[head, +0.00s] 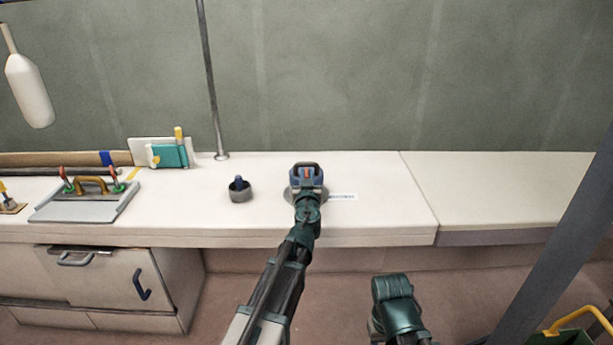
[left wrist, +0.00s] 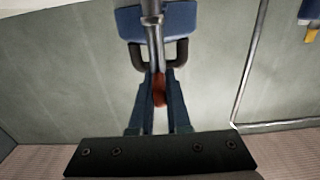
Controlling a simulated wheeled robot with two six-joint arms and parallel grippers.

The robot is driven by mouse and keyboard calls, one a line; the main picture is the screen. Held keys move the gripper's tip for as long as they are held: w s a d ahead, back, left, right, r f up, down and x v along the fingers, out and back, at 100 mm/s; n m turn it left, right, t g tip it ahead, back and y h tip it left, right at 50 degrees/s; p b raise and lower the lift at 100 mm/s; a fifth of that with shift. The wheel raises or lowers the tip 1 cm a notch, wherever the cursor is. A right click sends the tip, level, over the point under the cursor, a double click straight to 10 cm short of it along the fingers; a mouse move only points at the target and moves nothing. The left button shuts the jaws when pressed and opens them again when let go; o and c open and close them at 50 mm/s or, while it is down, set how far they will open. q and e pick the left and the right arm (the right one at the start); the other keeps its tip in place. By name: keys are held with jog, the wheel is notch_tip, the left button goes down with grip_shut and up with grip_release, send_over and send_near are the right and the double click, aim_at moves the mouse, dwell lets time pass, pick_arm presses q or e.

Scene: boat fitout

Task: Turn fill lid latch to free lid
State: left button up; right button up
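My left gripper (head: 307,183) is over the counter, at a blue fitting (head: 306,168) with a small red piece in its middle. In the left wrist view, the two dark blue fingers (left wrist: 160,85) come close together on both sides of the red piece (left wrist: 159,92), which looks like the latch. A blue plate (left wrist: 130,25) with dark curved bars and a metal rod shows beyond the fingertips. A round grey disc (head: 289,194), perhaps the lid, lies on the counter, partly hidden by the gripper. My right arm shows low in the head view; its fingers do not show.
A white label (head: 343,197) lies right of the disc. A dark round cup (head: 240,190) stands to its left. A thin post (head: 211,90) rises behind. A grey hatch (head: 85,205) with coloured handles is farther left. The counter (head: 480,190) is clear on the right.

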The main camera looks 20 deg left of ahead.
pick_arm(q)
grip_shut()
jog(key=shift+n+y, duration=0.3)
jog(key=shift+y, duration=0.1)
jog(key=n+g+y, duration=0.1)
jog(key=y, duration=0.1)
jog(key=n+g+y, duration=0.1)
jog(key=y, duration=0.1)
jog(key=shift+w+d+n, duration=0.15)
jog(key=shift+w+n, duration=0.05)
jog(key=shift+n, duration=0.2)
jog(key=n+g+y, duration=0.5)
jog(key=g, duration=0.1)
jog(key=shift+w+y, duration=0.15)
jog(key=shift+y, duration=0.25)
jog(key=n+g+y, duration=0.1)
jog(key=n+g, duration=0.1)
jog(key=g, duration=0.1)
jog(key=n+g+y, duration=0.1)
jog(key=n+g, duration=0.1)
jog(key=g, duration=0.1)
jog(key=shift+n+g, duration=0.4)
jog(key=shift+s+n+g, duration=0.15)
jog(key=shift+n+g, duration=0.8)
jog(key=shift+g, duration=0.55)
jog(key=shift+s+n+g, duration=0.1)
jog(key=shift+n+g, duration=0.85)
jog(key=shift+g, duration=0.55)
jog(key=shift+s+g, duration=0.1)
jog(key=shift+g, duration=0.2)
